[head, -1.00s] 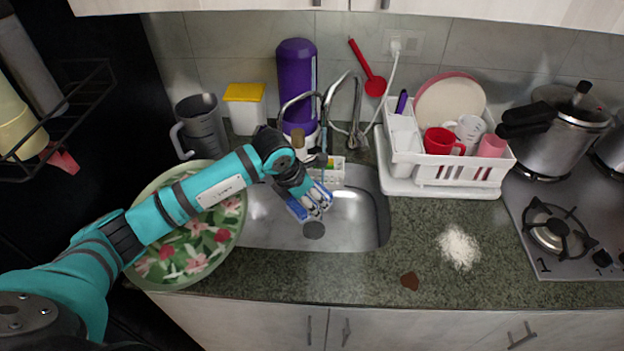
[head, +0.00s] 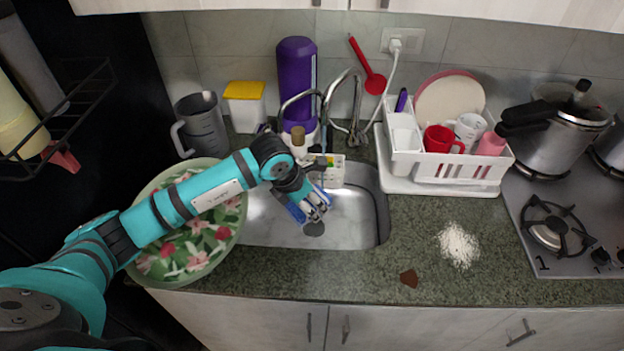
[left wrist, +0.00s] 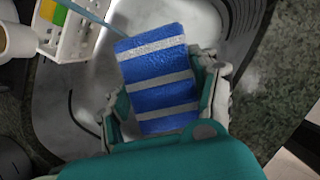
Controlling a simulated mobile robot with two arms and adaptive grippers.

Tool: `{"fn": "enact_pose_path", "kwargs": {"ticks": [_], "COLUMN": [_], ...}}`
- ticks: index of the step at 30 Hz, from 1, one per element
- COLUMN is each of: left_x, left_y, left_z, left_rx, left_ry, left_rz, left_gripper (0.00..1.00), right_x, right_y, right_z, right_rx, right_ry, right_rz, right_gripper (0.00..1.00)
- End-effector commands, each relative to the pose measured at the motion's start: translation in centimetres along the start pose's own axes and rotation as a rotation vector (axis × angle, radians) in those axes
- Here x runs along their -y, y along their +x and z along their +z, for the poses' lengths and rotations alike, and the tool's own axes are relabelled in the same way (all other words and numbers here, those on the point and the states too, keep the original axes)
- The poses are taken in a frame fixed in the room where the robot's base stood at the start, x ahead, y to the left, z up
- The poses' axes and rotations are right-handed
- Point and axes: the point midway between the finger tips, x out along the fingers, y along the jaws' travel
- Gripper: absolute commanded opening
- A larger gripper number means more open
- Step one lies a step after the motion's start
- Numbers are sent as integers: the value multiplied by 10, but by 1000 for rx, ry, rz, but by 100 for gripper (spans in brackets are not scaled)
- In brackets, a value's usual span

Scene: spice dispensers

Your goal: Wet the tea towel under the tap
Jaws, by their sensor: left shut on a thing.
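The tea towel (left wrist: 158,80) is blue with pale stripes and sits between the fingers of my left gripper (left wrist: 165,95) in the left wrist view. In the head view my left gripper (head: 316,207) is shut on it, low over the steel sink (head: 360,215), and only a blue edge of the towel shows beside the fingers. The curved metal tap (head: 322,112) rises behind the sink, and its spout end is just behind my gripper. I cannot tell whether water is touching the towel. My right gripper is not in view.
A white caddy (head: 334,172) stands at the sink's back edge. A floral green tray (head: 215,250) lies left of the sink under my arm. A white dish rack (head: 460,172) stands to the right. White powder (head: 458,246) and a brown spot (head: 409,278) lie on the counter.

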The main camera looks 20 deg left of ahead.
Motion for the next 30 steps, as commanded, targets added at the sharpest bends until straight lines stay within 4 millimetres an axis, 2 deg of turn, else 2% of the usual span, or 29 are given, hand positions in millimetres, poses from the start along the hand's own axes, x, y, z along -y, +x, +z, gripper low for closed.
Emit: {"fn": "enact_pose_path", "kwargs": {"ticks": [17,30], "left_x": [1,24], "left_y": [-2,-37], "left_z": [0,-11], "left_rx": [1,0], "left_ry": [0,3], "left_rz": [0,1], "left_gripper": [36,36], "right_x": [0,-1], "right_y": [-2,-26], "right_z": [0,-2], "right_rx": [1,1], "right_ry": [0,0], "right_rz": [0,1], "right_gripper": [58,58]}}
